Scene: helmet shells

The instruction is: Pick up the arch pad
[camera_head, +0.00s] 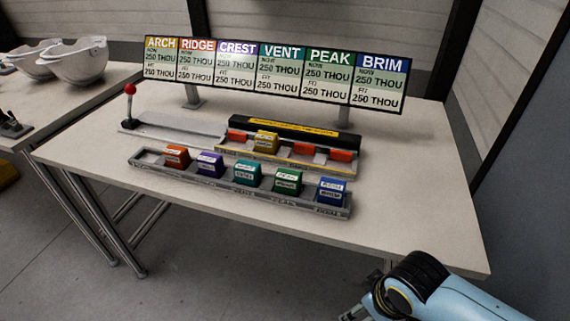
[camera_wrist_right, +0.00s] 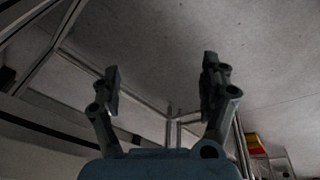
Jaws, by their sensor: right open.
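The arch pad appears to be the yellow block (camera_head: 266,142), matching the sign's yellow-orange ARCH heading; its own label is too small to read. It sits in the rear fixture (camera_head: 232,151), between red-orange pieces. My right gripper (camera_wrist_right: 161,72) is open and empty in the right wrist view. In the head view it is partly cut off at the bottom edge (camera_head: 356,312), in front of the table and well away from the yellow block. My left gripper is not in view.
A front tray (camera_head: 330,209) holds orange, purple, teal, green and blue blocks; its left end is empty. A red-knobbed lever (camera_head: 130,90) stands at left. A sign board (camera_head: 275,75) stands behind. The table's (camera_head: 400,200) right side is clear. White shells (camera_head: 78,62) lie on another table.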

